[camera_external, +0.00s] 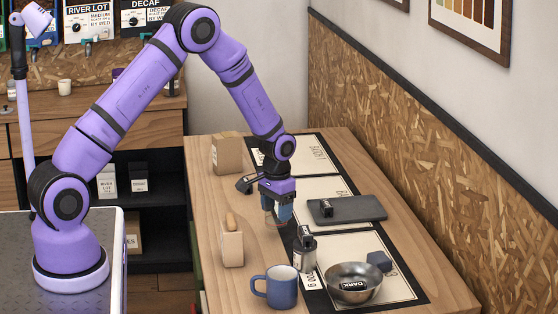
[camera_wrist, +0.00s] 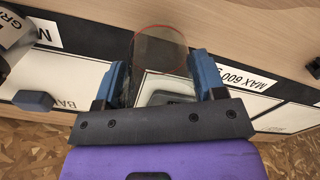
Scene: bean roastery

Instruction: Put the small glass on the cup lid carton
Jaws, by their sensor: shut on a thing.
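My gripper (camera_external: 277,213) hangs above the middle of the wooden table, pointing down. It is shut on the small glass (camera_wrist: 163,50), a clear vessel with a thin reddish rim that sits between the blue fingers in the wrist view. In the external view the glass is small and mostly hidden by the fingers; only a faint reddish edge shows below them. A brown carton (camera_external: 228,153) stands at the far left of the table, behind my gripper. A tan block-like box (camera_external: 232,249) with a rounded piece on top stands nearer. I cannot read which is the cup lid carton.
A blue mug (camera_external: 282,288), a metal canister (camera_external: 304,252), a steel bowl (camera_external: 345,291) with a dark labelled item and a blue-grey cube (camera_external: 380,261) stand at the front. A dark slab (camera_external: 358,208) bearing a small dark object lies right. Bare wood lies between the two boxes.

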